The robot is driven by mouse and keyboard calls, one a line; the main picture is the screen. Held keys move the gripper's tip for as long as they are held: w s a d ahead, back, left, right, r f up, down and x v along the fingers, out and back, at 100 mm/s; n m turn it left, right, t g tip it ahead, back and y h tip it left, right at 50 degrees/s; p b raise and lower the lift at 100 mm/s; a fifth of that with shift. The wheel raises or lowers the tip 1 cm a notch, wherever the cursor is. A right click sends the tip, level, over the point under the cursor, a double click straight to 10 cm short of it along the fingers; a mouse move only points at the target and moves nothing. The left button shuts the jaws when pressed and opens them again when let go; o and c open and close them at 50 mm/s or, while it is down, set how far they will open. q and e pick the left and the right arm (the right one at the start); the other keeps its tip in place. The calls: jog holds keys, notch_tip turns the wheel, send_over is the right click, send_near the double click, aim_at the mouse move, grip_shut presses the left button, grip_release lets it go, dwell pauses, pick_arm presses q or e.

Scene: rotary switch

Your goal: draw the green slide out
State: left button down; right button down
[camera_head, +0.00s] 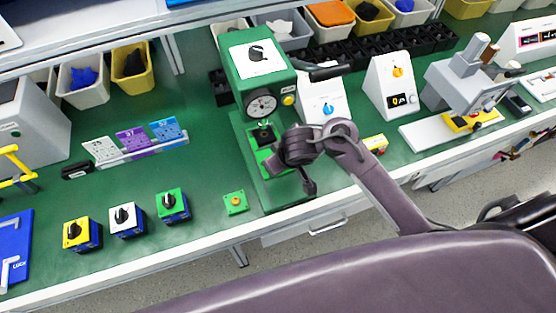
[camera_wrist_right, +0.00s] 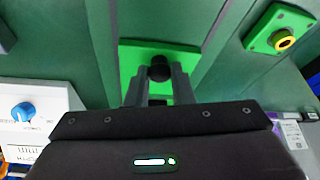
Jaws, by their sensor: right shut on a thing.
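The green slide (camera_head: 262,160) is a bright green plate in the base of the dark green press (camera_head: 245,75). In the head view my right gripper (camera_head: 268,170) reaches over it from the right and hides part of it. In the right wrist view the slide (camera_wrist_right: 190,56) lies under the fingers, with a black knob (camera_wrist_right: 160,67) standing on it. My right gripper also shows there (camera_wrist_right: 160,80), its two fingers shut on the knob. The fingers and the gripper body hide the near end of the slide. My left gripper is not in view.
A green box with a round button (camera_head: 236,203) stands just left of the press base. Yellow, white and green switch boxes (camera_head: 126,219) stand farther left. A white box with a blue knob (camera_head: 322,98) is close on the right. The bench's front edge is near the base.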

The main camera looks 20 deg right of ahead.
jog(key=s, duration=1.1)
jog(key=shift+s+d+f, duration=0.1)
jog(key=shift+s+d, duration=0.15)
jog(key=shift+s, duration=0.4)
jog(key=c, duration=1.6)
grip_release()
jog(key=o, duration=0.3)
jog(key=shift+s, duration=0.15)
jog(key=shift+o, duration=0.2)
jog(key=shift+r, duration=0.25)
